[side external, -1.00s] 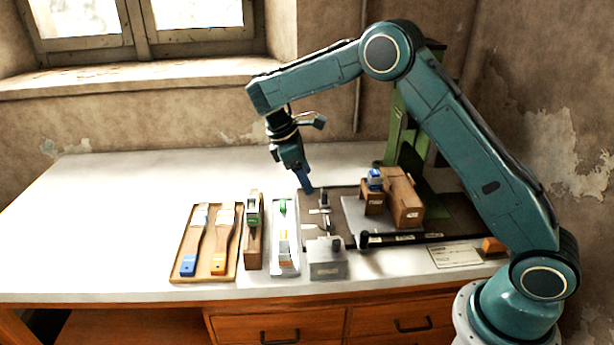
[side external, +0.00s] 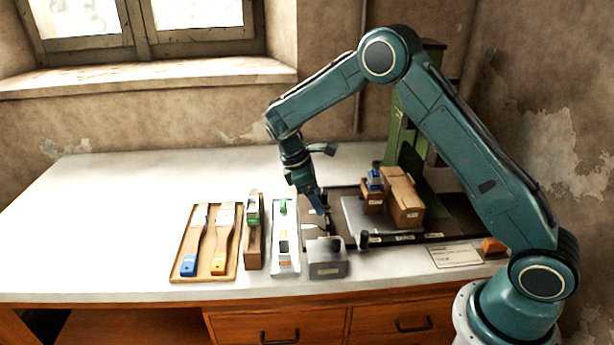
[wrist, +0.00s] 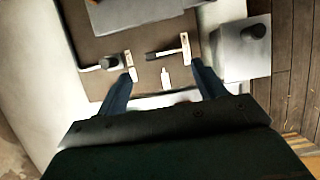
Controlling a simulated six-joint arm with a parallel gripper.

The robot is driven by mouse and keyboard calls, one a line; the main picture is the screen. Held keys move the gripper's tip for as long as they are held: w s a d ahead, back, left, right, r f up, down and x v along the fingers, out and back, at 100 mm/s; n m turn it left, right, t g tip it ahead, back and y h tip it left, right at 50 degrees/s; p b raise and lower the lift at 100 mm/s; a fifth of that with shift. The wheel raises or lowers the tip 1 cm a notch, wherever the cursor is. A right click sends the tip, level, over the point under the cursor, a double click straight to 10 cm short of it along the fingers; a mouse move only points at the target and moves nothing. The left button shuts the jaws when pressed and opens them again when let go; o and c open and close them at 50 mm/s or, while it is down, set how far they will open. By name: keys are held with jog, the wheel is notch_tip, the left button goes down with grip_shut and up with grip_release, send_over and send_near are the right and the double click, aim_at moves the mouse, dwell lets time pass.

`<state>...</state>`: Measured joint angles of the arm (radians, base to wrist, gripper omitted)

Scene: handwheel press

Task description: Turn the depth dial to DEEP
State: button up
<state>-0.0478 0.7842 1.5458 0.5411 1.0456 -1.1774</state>
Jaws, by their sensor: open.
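My gripper (side external: 326,212) points down over the left part of the dark press base, and its jaws are open and empty. In the wrist view its two blue fingers (wrist: 161,72) stand apart. Between and just beyond the fingertips are a small black bar (wrist: 160,54) with a pale crosspiece and a small white piece (wrist: 165,78). A black knob on a crank-like arm (wrist: 109,62) is beside the left fingertip. A grey box (wrist: 232,72) with a black knob (wrist: 256,31) is right of the right finger. I cannot tell which part is the depth dial; no DEEP marking is readable.
The green press column (side external: 404,130) rises behind. Brown blocks (side external: 404,200) sit on its grey plate. A labelled black bar (side external: 420,238) runs along the front. The bench's far left is clear.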

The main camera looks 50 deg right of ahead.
aim_at(327, 218)
jog(key=shift+x, duration=3.45)
jog(key=c, duration=1)
